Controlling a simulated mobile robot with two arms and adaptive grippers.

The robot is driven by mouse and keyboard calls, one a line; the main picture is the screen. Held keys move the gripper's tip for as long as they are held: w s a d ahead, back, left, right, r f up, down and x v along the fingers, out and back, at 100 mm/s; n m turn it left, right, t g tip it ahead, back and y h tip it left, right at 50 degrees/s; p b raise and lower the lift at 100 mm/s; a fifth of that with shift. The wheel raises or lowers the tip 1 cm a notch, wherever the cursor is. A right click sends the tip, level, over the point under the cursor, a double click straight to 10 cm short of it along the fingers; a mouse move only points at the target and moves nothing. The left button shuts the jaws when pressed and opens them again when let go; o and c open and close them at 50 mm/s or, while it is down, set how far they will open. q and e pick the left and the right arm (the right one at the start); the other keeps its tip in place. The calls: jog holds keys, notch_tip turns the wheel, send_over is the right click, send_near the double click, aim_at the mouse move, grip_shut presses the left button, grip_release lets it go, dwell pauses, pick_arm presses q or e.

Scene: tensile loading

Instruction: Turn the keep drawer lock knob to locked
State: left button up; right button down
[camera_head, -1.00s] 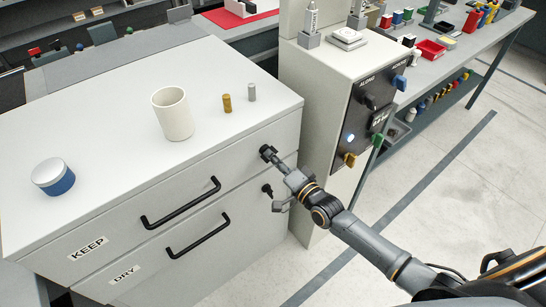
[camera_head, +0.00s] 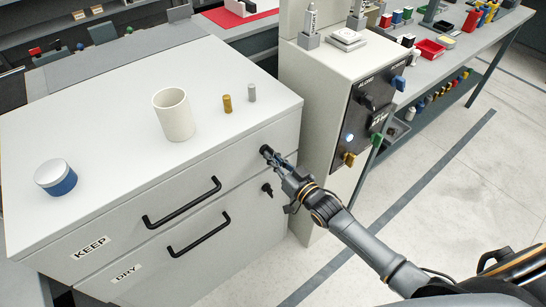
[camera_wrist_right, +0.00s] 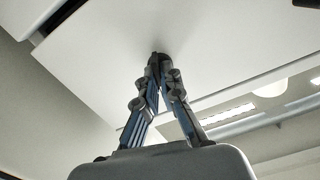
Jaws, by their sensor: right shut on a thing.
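The keep drawer lock knob (camera_head: 266,150) is small and dark, on the upper drawer's front near its right end. My right gripper (camera_head: 272,157) reaches it from the lower right and is shut on it. In the right wrist view the fingertips of my right gripper (camera_wrist_right: 158,60) meet at the dark knob against the pale drawer front. The fingers hide most of the knob, so I cannot tell which way it points. The keep drawer (camera_head: 130,224) is closed, with a black bar handle (camera_head: 182,204) and a KEEP label. My left gripper is not in view.
Below is the DRY drawer (camera_head: 150,272) with its own dark knob (camera_head: 267,189). A white cup (camera_head: 174,115), a blue-and-white jar (camera_head: 55,177) and two small cylinders stand on the cabinet top. A machine with a dark control panel (camera_head: 366,117) stands close to the right.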

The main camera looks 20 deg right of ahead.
jog(key=shift+n, duration=1.1)
jog(key=c, duration=1.5)
grip_release()
jog(key=v, duration=1.2)
